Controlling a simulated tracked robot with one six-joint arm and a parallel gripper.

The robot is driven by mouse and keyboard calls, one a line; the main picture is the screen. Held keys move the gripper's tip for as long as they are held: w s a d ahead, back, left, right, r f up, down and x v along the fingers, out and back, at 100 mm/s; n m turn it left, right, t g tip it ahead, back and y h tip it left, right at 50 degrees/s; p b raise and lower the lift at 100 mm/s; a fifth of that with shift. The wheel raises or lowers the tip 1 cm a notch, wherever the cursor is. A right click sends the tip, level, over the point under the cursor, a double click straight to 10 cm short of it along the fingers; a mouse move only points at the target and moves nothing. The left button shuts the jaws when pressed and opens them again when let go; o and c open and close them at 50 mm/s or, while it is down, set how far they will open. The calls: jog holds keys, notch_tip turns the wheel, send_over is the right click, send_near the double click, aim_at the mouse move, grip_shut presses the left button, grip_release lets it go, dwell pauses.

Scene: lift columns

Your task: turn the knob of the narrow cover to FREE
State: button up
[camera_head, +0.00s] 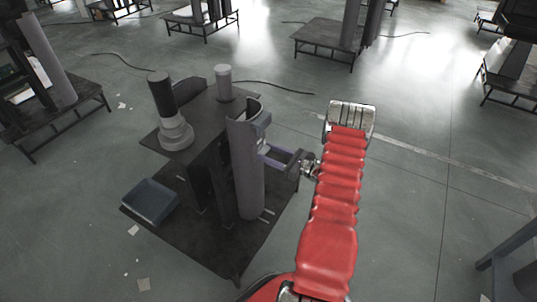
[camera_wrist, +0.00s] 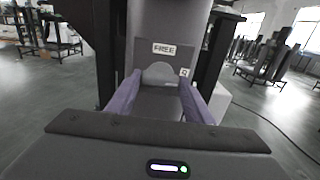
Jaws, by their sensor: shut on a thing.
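The narrow cover is a tall grey rounded column (camera_head: 247,170) standing upright on a dark stand in the head view. In the wrist view the cover's face (camera_wrist: 165,22) fills the upper middle. A FREE label (camera_wrist: 164,48) is on it, above a grey rounded knob (camera_wrist: 159,74). A smaller label (camera_wrist: 184,72) sits right of the knob; its mark is hard to read. My gripper (camera_head: 268,154) reaches the cover from the right. In the wrist view its purple fingers lie on either side of the knob, shut on it. The knob's lower part and pointer direction are unclear.
A dark cylinder on a pale base (camera_head: 176,132) and a small pale-topped cylinder (camera_head: 224,85) stand on the tabletop behind. A blue-grey bin (camera_head: 150,201) lies at the stand's lower left. Other stands are farther off; the floor on the right is mostly open.

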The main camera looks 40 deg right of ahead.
jog(key=c, duration=0.3)
jog(key=shift+a, duration=0.3)
jog(key=shift+c, duration=0.4)
jog(key=shift+d, duration=0.15)
